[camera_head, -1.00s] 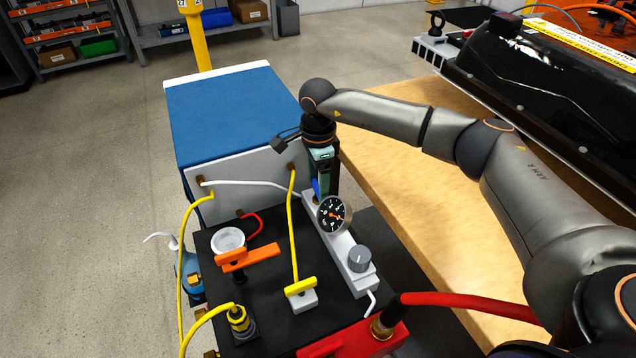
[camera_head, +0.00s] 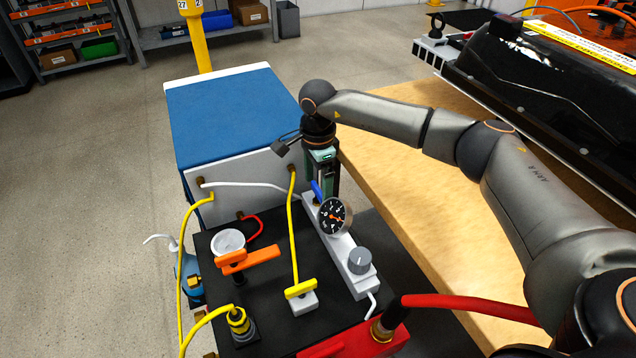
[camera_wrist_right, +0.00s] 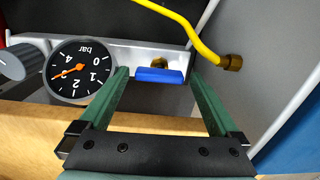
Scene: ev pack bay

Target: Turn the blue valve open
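The blue valve handle (camera_wrist_right: 160,75) sits on the white manifold bar (camera_wrist_right: 120,55), with a brass fitting just behind it. In the wrist view it lies roughly along the bar. It also shows small in the head view (camera_head: 317,187), partly hidden by my gripper. My right gripper (camera_wrist_right: 158,78) is open, with one green finger at each end of the handle and a small gap visible on each side. In the head view the right gripper (camera_head: 320,180) points down over the far end of the bar. My left gripper is not in view.
A black gauge (camera_head: 333,216) marked bar and a grey knob (camera_head: 360,260) stand on the same bar. A yellow hose (camera_wrist_right: 190,30) runs close by. An orange lever (camera_head: 250,260), a white dial (camera_head: 228,242) and a yellow-handled valve (camera_head: 300,289) stand nearby. A wooden bench (camera_head: 430,225) borders the right.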

